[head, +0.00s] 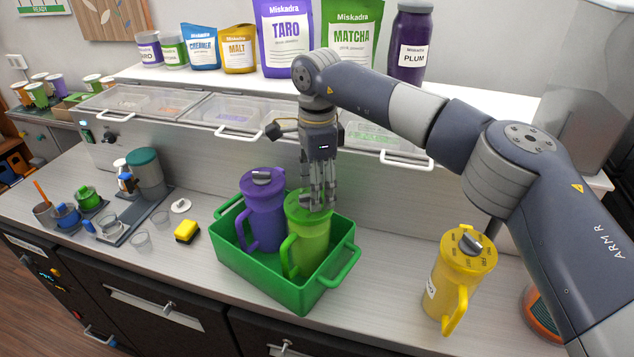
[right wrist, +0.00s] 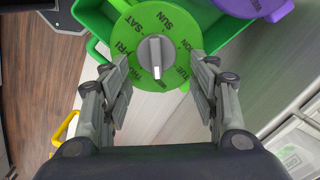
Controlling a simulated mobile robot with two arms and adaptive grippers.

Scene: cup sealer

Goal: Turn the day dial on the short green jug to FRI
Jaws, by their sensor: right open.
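The short green jug (head: 308,247) stands in the green crate (head: 262,281) beside the purple jug (head: 262,212). Its round green lid (right wrist: 133,30) carries day names around a grey dial knob (right wrist: 155,55). The knob's white mark points toward the bottom of the right wrist view, around WED; that label is partly hard to read. FRI is at the lid's left. My right gripper (head: 318,198) points down at the lid, open. In the right wrist view its fingers (right wrist: 156,80) are apart on either side of the knob; contact cannot be told. My left gripper is not in view.
A yellow jug (head: 458,275) with a similar dial stands on the counter at right. Lidded bins (head: 235,117) and a shelf with bags stand behind. The counter between crate and yellow jug is clear.

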